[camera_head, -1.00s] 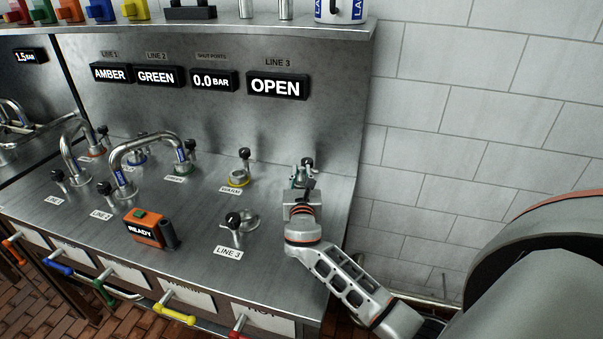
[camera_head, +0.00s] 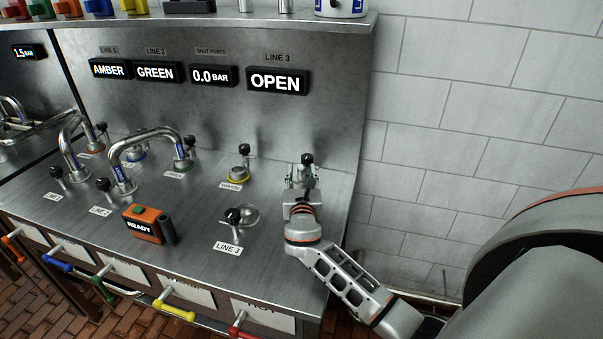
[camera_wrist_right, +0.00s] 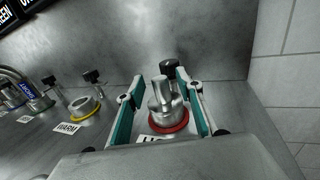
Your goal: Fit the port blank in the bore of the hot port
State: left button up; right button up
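The port blank (camera_wrist_right: 163,97) is a grey metal plug with a flat upright grip. It stands upright at the hot port (camera_wrist_right: 182,125), which has a red ring. Its lower end is hidden, so I cannot tell how deep it sits in the bore. My right gripper (camera_wrist_right: 160,80) is open, with one teal-padded finger on each side of the blank and visible gaps between. In the head view my right gripper (camera_head: 301,177) is over the hot port at the bench's right end and largely hides it. My left gripper is not in view.
A black-knobbed valve (camera_head: 306,159) stands just behind the hot port. The warm port (camera_head: 238,175) with its yellow ring is to the left. A tiled wall bounds the right.

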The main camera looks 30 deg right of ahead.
jog(key=v, duration=1.2)
jog(key=shift+r, duration=0.15)
notch_tip(320, 180, up, 8)
jog(key=p, duration=0.3)
jog(key=shift+p, duration=0.3)
dwell(0.8)
